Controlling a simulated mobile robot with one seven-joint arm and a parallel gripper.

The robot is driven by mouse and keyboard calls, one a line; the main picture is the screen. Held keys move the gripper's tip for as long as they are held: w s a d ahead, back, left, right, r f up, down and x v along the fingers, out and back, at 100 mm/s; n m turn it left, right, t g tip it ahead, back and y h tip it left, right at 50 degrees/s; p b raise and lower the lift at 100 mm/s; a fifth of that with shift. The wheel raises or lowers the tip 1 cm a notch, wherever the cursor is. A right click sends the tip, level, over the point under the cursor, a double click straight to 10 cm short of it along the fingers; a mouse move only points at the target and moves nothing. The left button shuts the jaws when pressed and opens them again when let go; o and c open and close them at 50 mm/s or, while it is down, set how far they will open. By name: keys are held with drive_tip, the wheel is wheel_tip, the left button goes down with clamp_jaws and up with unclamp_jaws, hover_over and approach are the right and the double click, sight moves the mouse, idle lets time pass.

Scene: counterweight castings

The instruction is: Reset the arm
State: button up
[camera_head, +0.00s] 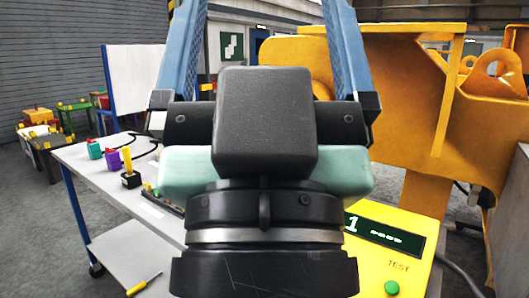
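My arm's end fills the middle of the head view, with a dark block and black rings close to the camera. My gripper (264,25) points away and upward. Its two blue fingers stand wide apart at the left and right, running out of the top of the frame. The fingertips are cut off. Nothing shows held between the visible parts of the fingers. The gripper body hides much of the scene behind it.
A yellow test box (385,240) stands at lower right. A large yellow casting (410,110) fills the right. Small coloured tables (75,105) stand far left.

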wheel_tip(320, 180, up, 15)
drive_tip(key=p, duration=1.2)
drive_tip(key=shift+f, duration=0.15)
